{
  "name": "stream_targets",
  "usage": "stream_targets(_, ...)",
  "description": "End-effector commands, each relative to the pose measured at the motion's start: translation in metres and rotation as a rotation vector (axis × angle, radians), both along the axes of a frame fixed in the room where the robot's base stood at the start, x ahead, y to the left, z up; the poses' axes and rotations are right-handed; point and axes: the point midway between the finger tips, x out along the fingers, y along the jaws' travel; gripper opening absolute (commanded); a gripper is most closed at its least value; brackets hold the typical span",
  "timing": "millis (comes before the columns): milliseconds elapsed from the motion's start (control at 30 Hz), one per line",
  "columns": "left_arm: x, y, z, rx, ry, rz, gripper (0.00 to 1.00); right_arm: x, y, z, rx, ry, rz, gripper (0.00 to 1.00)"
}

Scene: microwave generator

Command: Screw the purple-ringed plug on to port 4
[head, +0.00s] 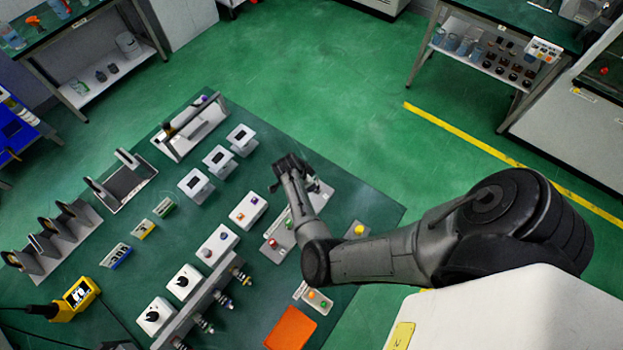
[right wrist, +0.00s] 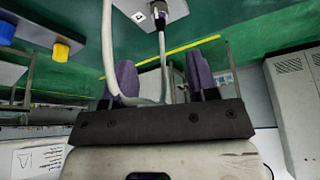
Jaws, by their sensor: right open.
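My right gripper (head: 291,163) hangs above the table, over the far end of a long light panel (head: 284,236). In the right wrist view its two purple-grey fingers (right wrist: 164,78) stand apart. A pale cable and a thin stem pass between or behind them; contact cannot be told. Several metal connectors with coloured rings (head: 222,300) line a grey rail at the front of the table. I cannot read port numbers. My left gripper is out of view.
White switch boxes (head: 220,243) and screen units (head: 218,160) stand left of my right arm. A grey rack (head: 190,125) is at the back. An orange plate (head: 290,328) and a yellow button (head: 359,230) are near the right edge. The back right tabletop is clear.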

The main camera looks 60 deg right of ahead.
Motion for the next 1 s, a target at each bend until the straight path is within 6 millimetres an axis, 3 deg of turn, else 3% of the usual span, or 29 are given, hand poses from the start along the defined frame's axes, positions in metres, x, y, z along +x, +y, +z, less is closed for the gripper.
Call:
stream_targets(33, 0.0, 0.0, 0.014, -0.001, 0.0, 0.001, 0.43, 0.002, 0.004, 0.015, 0.0, -0.001, 0.0, 0.53)
stream_targets(233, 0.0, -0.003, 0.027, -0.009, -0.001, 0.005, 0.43, 0.006, 0.011, 0.032, 0.001, 0.0, 0.0, 0.53)
stream_targets(1000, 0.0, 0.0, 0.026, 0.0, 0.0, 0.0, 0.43, 0.006, 0.012, 0.033, 0.004, 0.008, 0.023, 0.53)
